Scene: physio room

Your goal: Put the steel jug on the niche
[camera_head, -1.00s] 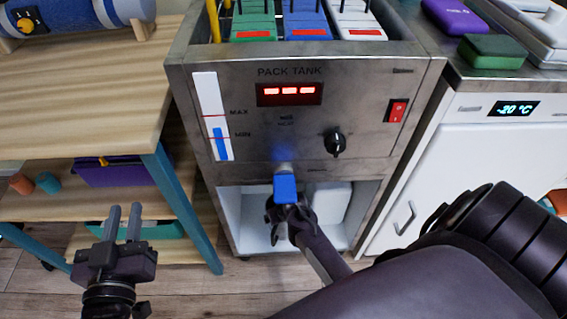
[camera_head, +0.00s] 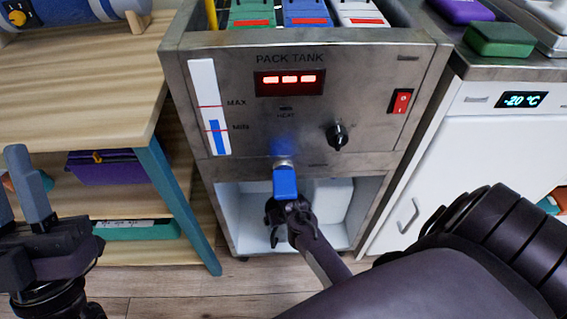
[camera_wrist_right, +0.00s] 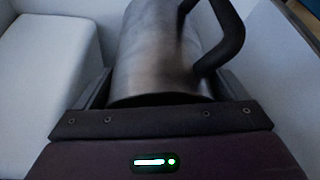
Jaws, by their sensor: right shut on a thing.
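The steel jug (camera_wrist_right: 160,50), a grey metal cylinder with a black handle (camera_wrist_right: 228,35), lies between my right gripper's fingers in the right wrist view. In the head view my right gripper (camera_head: 287,212) is at the niche (camera_head: 240,205), the white-walled opening low in the pack tank, just below a blue tap (camera_head: 285,183). The jug is hidden there. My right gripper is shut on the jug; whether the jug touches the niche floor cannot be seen. My left gripper (camera_head: 18,180) is open and empty at the left edge.
A white block (camera_head: 330,200) stands in the niche's right side; a white block also shows in the right wrist view (camera_wrist_right: 45,75). A wooden shelf unit (camera_head: 90,100) is left of the tank, a white freezer (camera_head: 450,170) right of it.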

